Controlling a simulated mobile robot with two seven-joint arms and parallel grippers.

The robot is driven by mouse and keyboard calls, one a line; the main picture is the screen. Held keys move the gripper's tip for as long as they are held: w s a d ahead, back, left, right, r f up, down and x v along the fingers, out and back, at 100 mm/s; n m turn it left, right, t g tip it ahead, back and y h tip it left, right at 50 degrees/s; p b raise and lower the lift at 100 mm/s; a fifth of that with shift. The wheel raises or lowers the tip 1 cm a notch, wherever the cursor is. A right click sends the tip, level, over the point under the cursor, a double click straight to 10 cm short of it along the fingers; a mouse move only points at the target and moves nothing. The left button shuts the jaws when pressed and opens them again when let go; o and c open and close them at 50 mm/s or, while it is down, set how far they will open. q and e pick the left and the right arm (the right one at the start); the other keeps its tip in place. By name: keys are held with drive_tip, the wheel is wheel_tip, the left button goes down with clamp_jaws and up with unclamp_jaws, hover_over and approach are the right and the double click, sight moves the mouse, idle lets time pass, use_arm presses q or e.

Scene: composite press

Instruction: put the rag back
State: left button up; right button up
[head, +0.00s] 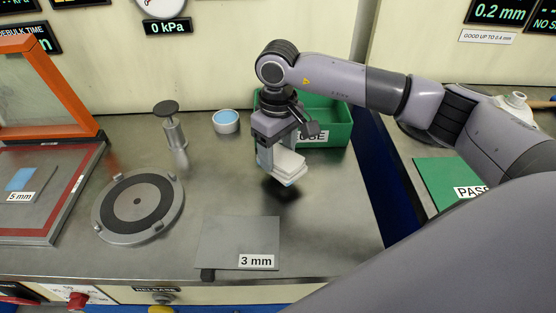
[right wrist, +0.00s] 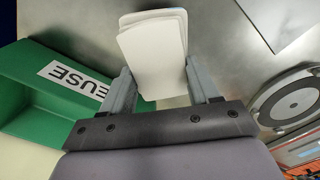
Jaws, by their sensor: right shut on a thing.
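A folded white rag (head: 289,166) is held between the fingers of my right gripper (head: 277,157), above the steel bench in front of the green bin. In the right wrist view the rag (right wrist: 152,45) sticks out past the fingertips of my right gripper (right wrist: 163,85), which is shut on it. A shadow lies on the bench under the rag, so it looks lifted clear. My left gripper is not in view.
A green bin (head: 335,115) labelled "…USE" stands behind the gripper. A grey "3 mm" plate (head: 225,240) lies at the front. A round metal fixture (head: 160,215), a plunger-topped metal piece (head: 172,130) and a blue-filled cup (head: 226,121) stand left. The bench right of the plate is clear.

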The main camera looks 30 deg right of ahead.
sight(278, 153)
wheel_tip(278, 153, down, 4)
drive_tip(key=shift+r, duration=0.2)
drive_tip(key=shift+f, duration=0.2)
drive_tip(key=o, duration=1.1)
